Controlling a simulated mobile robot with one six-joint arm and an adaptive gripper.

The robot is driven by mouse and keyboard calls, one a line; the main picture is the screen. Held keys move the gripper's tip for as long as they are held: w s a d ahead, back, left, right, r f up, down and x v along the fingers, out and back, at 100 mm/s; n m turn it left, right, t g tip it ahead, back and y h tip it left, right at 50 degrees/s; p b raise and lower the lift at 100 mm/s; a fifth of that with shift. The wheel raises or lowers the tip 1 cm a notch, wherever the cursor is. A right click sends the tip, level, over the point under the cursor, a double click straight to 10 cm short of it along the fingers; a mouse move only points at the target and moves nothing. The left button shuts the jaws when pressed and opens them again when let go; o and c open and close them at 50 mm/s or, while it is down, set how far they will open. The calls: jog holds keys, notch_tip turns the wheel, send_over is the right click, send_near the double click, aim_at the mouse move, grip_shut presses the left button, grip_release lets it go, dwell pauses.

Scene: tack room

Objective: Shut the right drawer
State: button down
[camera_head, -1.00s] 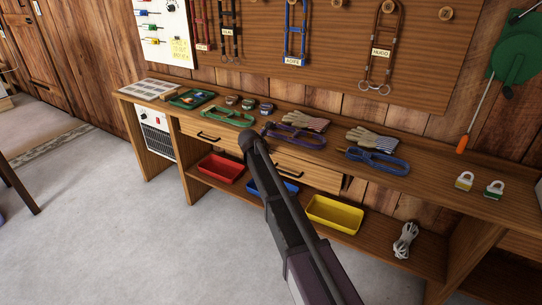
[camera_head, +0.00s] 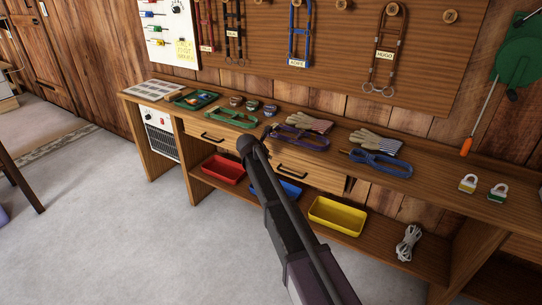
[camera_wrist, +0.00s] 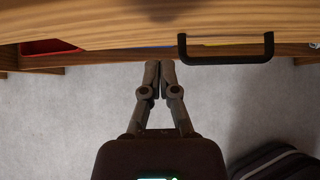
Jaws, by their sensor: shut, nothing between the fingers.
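The right drawer (camera_head: 322,177) is a wooden front with a black bar handle (camera_head: 291,172) under the worktop. It appears to stand out a little from the bench; its right end shows an edge and a dark gap. In the wrist view the drawer front (camera_wrist: 90,22) fills the top, with its handle (camera_wrist: 226,60) to the right. My gripper (camera_wrist: 159,66) is shut and empty, its fingertips close to the drawer front and left of the handle. I cannot tell whether they touch it. In the head view my arm hides the gripper and the drawer's left part.
The left drawer (camera_head: 195,131) sits beside it. Red (camera_head: 223,170), blue (camera_head: 291,188) and yellow (camera_head: 335,216) trays stand on the lower shelf. Gloves, halters and padlocks lie on the worktop (camera_head: 430,187). The floor (camera_head: 120,230) in front is clear.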

aim_at(283, 155)
jog(key=p+v, duration=0.7)
jog(key=v, duration=0.4)
jog(key=shift+s+a+f, duration=0.15)
jog(key=shift+s+f, duration=0.05)
jog(key=shift+f, duration=0.1)
jog(key=shift+f, duration=0.15)
jog(key=s+d+f+t+h+b, duration=0.2)
jog(key=f+t+b, duration=0.6)
jog(key=b, duration=1.3)
jog(key=shift+s+d+f+h+b, duration=0.15)
jog(key=shift+s+d+h+b, duration=0.15)
jog(key=shift+s+h, duration=0.6)
jog(key=shift+w, duration=0.3)
jog(key=x, duration=1.3)
jog(key=shift+w+d, duration=0.25)
jog(key=shift+w, duration=0.05)
jog(key=shift+w, duration=0.1)
